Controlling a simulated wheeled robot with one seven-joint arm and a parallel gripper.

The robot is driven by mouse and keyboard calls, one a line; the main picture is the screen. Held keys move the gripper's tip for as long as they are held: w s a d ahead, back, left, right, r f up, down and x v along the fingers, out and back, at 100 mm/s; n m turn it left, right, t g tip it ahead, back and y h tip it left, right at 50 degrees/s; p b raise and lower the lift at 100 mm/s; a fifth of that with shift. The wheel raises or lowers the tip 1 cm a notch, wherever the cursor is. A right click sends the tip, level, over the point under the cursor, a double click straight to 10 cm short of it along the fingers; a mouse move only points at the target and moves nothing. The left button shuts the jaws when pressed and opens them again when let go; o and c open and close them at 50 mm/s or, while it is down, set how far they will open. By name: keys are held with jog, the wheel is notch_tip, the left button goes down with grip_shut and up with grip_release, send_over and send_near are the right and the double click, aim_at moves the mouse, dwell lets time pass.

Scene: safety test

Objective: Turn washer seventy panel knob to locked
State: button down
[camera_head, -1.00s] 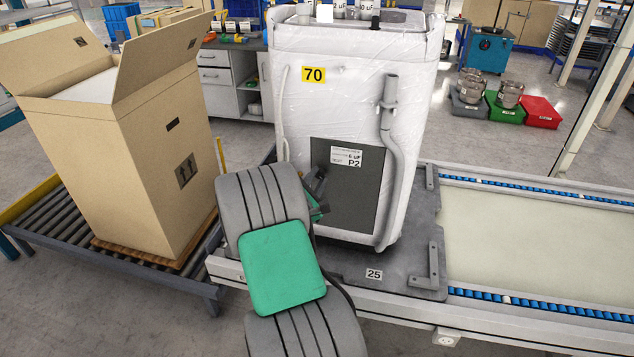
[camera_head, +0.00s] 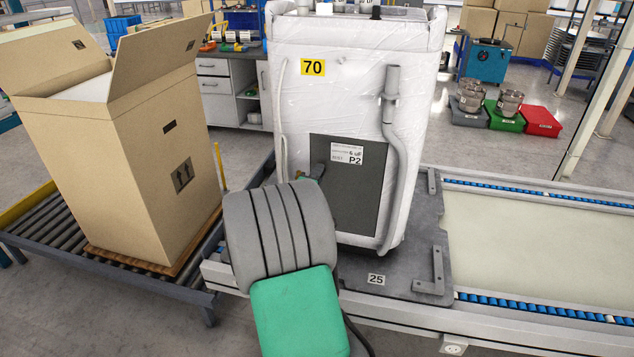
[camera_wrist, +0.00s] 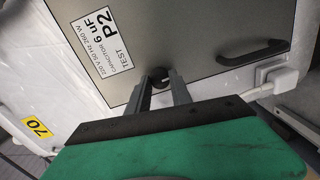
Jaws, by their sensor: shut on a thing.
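The white wrapped washer (camera_head: 345,100) bears a yellow "70" label (camera_head: 313,67), which also shows in the wrist view (camera_wrist: 37,127). Its grey panel (camera_head: 368,205) carries a white "P2" label (camera_head: 345,153) and fills much of the wrist view (camera_wrist: 205,45). A small dark knob (camera_wrist: 158,77) sits on the panel below that label. My gripper (camera_wrist: 163,84) is at the panel with its two fingers shut on the knob. Its fingers cover the knob's sides, and I cannot read the knob's setting. In the head view my arm hides most of the gripper and the knob.
A black handle (camera_wrist: 250,52) and a white plug (camera_wrist: 280,78) are near the gripper in the wrist view. A grey hose (camera_head: 392,150) runs down the washer's right side. An open cardboard box (camera_head: 130,150) stands left on rollers. The conveyor (camera_head: 530,235) at right is empty.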

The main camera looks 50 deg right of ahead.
jog(key=shift+m, duration=0.5)
jog(key=c, duration=1.1)
grip_release()
jog(key=shift+c, duration=0.2)
jog(key=shift+a, duration=0.1)
jog(key=b+v, duration=0.1)
jog(key=v, duration=0.6)
jog(key=shift+s+a, duration=0.2)
jog(key=shift+a, duration=0.1)
